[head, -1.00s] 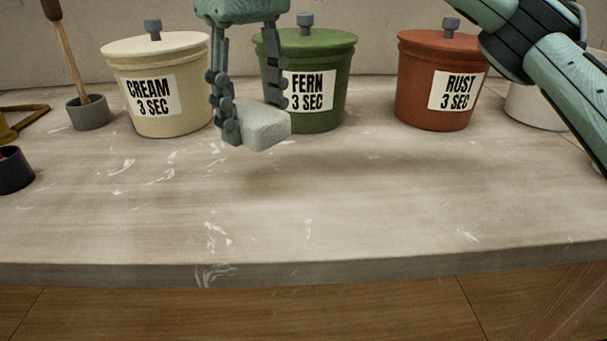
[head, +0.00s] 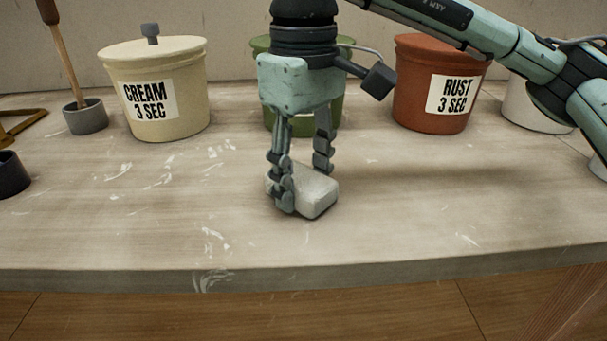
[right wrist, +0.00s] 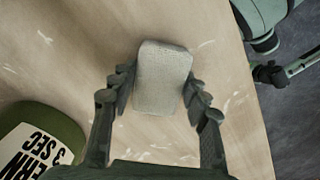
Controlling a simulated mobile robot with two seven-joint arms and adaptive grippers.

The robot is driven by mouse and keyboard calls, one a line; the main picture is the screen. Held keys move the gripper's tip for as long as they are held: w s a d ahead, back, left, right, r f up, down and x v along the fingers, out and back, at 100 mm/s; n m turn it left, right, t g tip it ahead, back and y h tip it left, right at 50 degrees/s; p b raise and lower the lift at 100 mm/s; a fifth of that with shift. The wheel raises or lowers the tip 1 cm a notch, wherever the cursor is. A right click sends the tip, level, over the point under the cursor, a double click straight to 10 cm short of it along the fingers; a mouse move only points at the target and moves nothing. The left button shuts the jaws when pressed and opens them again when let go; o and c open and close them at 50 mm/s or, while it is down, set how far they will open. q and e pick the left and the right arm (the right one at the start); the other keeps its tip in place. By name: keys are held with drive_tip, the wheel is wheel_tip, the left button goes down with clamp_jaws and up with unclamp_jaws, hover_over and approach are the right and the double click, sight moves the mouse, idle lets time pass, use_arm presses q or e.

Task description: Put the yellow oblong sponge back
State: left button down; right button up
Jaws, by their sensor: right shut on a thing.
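A pale grey-white oblong block (head: 318,196), sponge-like in shape, is between the fingers of my right gripper (head: 303,178). No yellow sponge shows in either view. The right gripper points down and is shut on the block, at or just above the table; I cannot tell if it touches the wood. In the right wrist view the block (right wrist: 162,78) sits between the two fingers (right wrist: 160,97), with its far end sticking out past them. My left gripper is not in view.
On the table (head: 120,225) stand a cream pot (head: 180,115), a green pot (head: 258,70) partly behind my right gripper, a rust pot (head: 415,105) and a white container (head: 525,105). A grey cup (head: 85,117) holds a wooden-handled tool. The front of the table is clear.

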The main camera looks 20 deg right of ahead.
drive_tip(key=shift+f, duration=0.1)
drive_tip(key=o, duration=0.8)
drive_tip(key=shift+o, duration=1.1)
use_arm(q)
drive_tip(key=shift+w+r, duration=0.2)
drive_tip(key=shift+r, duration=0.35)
